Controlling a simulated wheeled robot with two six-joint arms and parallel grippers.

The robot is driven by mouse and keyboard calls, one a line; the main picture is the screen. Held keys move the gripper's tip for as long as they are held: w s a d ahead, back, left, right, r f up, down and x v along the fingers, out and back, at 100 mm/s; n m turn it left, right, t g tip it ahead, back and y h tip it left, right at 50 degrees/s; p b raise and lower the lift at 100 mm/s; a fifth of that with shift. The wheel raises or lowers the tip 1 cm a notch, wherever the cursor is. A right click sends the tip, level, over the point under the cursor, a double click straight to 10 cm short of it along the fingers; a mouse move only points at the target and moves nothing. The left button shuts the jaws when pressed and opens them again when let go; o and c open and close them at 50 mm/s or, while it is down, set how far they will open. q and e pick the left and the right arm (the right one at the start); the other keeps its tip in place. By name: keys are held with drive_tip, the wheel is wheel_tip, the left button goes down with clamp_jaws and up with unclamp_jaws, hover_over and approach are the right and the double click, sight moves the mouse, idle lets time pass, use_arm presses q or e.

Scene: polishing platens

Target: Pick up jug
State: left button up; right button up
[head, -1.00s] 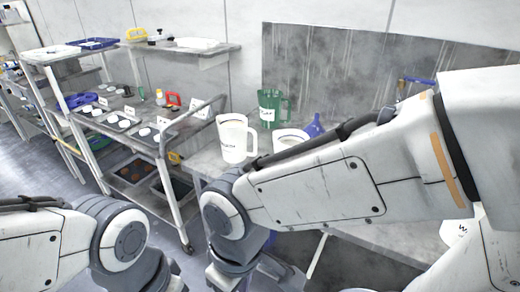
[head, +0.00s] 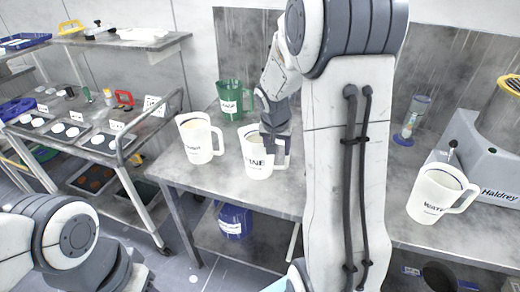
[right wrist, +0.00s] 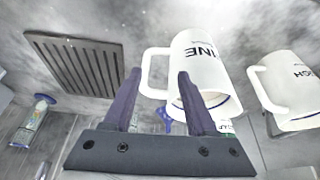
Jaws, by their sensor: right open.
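A white jug marked FINE (head: 256,160) stands upright on the grey table, its handle on the right. My right gripper (head: 277,152) is beside that handle, above the table. In the right wrist view the open fingers (right wrist: 158,92) lie either side of the handle of the FINE jug (right wrist: 205,75); I cannot tell whether they touch it. A second white jug (head: 197,142), left of it, also shows in the right wrist view (right wrist: 288,90). A green jug (head: 230,98) stands behind. A white jug marked WATER (head: 438,195) is at the right. My left gripper is out of view.
The grey table (head: 205,180) has bare surface in front of the jugs. A blue jug (head: 234,220) is on the shelf below. A grey Haldrey machine (head: 490,165) stands at the right. A shelved cart (head: 160,205) is at the left. A slotted plate (right wrist: 75,62) shows in the wrist view.

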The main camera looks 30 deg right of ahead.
sight(287, 160)
drive_tip(key=shift+m, duration=0.4)
drive_tip(key=d+f, duration=0.2)
drive_tip(key=w+d+f, duration=0.1)
drive_tip(key=d+f, duration=0.1)
drive_tip(key=shift+d+f, duration=0.1)
drive_tip(key=shift+f, duration=0.1)
drive_tip(key=shift+x, duration=3)
drive_tip(key=shift+s+d, duration=0.1)
clamp_jaws()
drive_tip(key=shift+r, duration=0.1)
drive_tip(key=shift+r, duration=0.1)
